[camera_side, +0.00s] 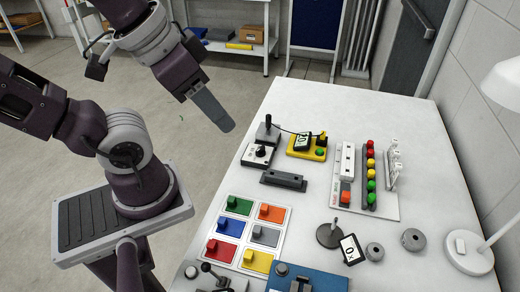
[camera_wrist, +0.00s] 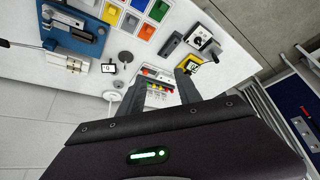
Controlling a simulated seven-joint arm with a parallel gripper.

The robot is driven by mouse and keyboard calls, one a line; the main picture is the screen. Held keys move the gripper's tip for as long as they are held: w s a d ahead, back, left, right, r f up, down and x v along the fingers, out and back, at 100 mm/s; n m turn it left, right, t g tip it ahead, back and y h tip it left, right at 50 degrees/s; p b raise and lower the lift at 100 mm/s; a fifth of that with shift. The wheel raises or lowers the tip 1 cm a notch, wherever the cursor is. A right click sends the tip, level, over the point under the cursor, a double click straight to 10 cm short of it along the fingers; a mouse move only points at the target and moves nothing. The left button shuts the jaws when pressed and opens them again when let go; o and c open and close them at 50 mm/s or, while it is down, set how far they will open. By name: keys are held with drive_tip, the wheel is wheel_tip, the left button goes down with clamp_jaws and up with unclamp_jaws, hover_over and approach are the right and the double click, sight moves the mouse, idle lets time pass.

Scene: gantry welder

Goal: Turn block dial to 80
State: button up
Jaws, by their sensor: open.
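A small dark block with a white top and a round black knob (camera_side: 260,152) sits near the table's left edge; it looks like a dial, but its marks are too small to read. It also shows in the wrist view (camera_wrist: 197,43). Beside it is a yellow block (camera_side: 302,154) with a tilted display (camera_side: 303,143) whose digits I cannot read surely. Which part is the block dial is not certain. My gripper (camera_side: 227,126) is high, left of these blocks and apart from them. In the wrist view its two fingers (camera_wrist: 160,78) are spread, with nothing between them.
Coloured square panels (camera_side: 264,237), a dark bar (camera_side: 283,181) and a rack of coloured buttons (camera_side: 370,175) stand on the white table (camera_side: 340,105). A display on a stand (camera_side: 351,250), grey discs (camera_side: 374,251) and a lamp (camera_side: 470,252) are nearer. The table's far end is clear.

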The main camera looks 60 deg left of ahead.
drive_tip(key=shift+o, duration=1)
drive_tip(key=shift+w+n, duration=0.25)
drive_tip(key=shift+n, duration=0.05)
drive_tip(key=n+g, duration=0.5)
drive_tip(key=n, duration=1.6)
hover_over(261, 148)
drive_tip(key=f, duration=1.8)
drive_tip(key=shift+s+d+f, duration=0.1)
drive_tip(key=shift+d, duration=0.15)
drive_tip(key=shift+n+g, duration=0.3)
drive_tip(key=shift+n, duration=0.2)
drive_tip(key=f, duration=0.7)
drive_tip(key=shift+a, duration=0.25)
drive_tip(key=shift+f, duration=0.55)
clamp_jaws()
